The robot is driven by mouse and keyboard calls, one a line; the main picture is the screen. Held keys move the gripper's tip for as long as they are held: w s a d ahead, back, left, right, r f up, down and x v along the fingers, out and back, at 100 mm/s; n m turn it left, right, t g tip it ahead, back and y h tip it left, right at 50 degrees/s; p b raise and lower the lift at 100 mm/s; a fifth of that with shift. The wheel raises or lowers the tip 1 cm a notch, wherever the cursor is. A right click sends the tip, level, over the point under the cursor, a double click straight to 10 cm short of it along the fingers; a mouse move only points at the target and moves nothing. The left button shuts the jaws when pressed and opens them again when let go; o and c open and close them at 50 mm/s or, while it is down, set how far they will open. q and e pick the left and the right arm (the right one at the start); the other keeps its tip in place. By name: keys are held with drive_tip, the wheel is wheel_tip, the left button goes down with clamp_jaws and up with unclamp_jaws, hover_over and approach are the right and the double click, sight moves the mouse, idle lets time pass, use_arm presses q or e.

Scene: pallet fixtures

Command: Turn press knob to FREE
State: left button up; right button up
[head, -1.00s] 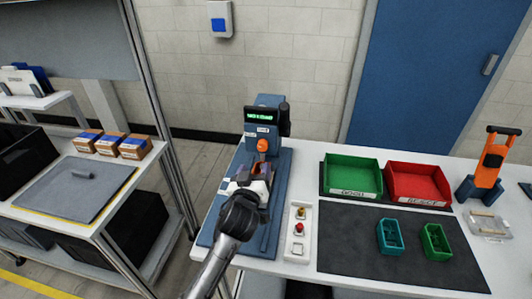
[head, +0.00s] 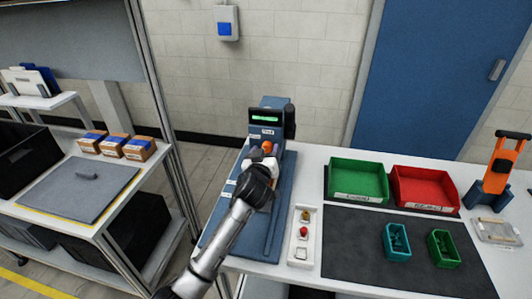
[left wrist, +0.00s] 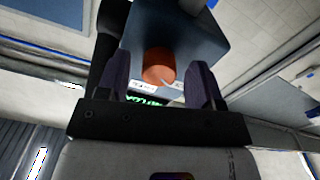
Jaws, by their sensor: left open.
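The press (head: 270,117) is a blue-grey machine with a green-lit display, standing at the back left of the white table. Its orange knob (head: 267,147) is on the front below the display, partly covered by my left gripper in the head view. In the left wrist view the knob (left wrist: 159,66) lies between the two dark fingers of my left gripper (left wrist: 160,85), with gaps on both sides. The fingers are open. A white label with small writing sits beside the knob; I cannot read it. My right gripper is not in view.
A green bin (head: 357,180) and a red bin (head: 425,188) stand to the right. A white button box (head: 301,236) is beside the press base. A dark mat (head: 370,260) carries two small trays. An orange stand (head: 495,165) is at far right.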

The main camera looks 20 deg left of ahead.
use_arm(q)
drive_tip(key=shift+c, duration=0.3)
drive_tip(key=c, duration=0.9)
drive_tip(key=shift+o, duration=0.2)
drive_tip(key=shift+r+m+p, duration=0.15)
drive_tip(key=shift+m+p, duration=1)
drive_tip(key=shift+m, duration=0.05)
drive_tip(key=m+p, duration=0.2)
drive_tip(key=m, duration=0.1)
drive_tip(key=shift+m, duration=0.3)
drive_tip(key=m+p, duration=0.2)
drive_tip(key=m, duration=0.2)
drive_tip(key=shift+a, duration=0.1)
drive_tip(key=shift+m+p, duration=0.6)
drive_tip(key=shift+m, duration=0.5)
